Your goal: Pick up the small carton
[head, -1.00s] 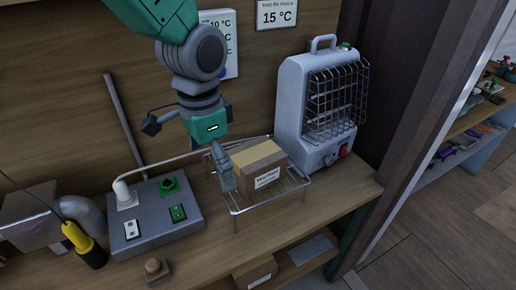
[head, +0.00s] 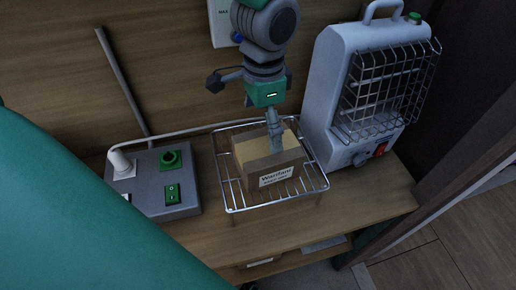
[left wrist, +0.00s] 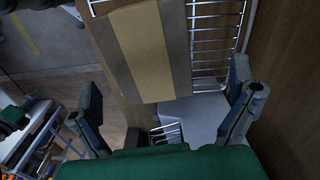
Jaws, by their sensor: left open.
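The small carton (head: 251,176) is a brown cardboard box with a paler tape strip on top and a white label on its front. It sits on a wire rack (head: 227,205) on the bench. My left gripper (head: 273,132) is above the carton, and one finger overlaps its top in the head view; contact cannot be told. The left wrist view shows the gripper (left wrist: 165,82) open, its two fingers spread wide, with the carton (left wrist: 122,45) beyond them and nothing held. My right gripper is not in view.
A white heater (head: 330,100) with a wire guard stands close right of the rack. The bench front (head: 290,235) is clear. My green arm link covers the lower left.

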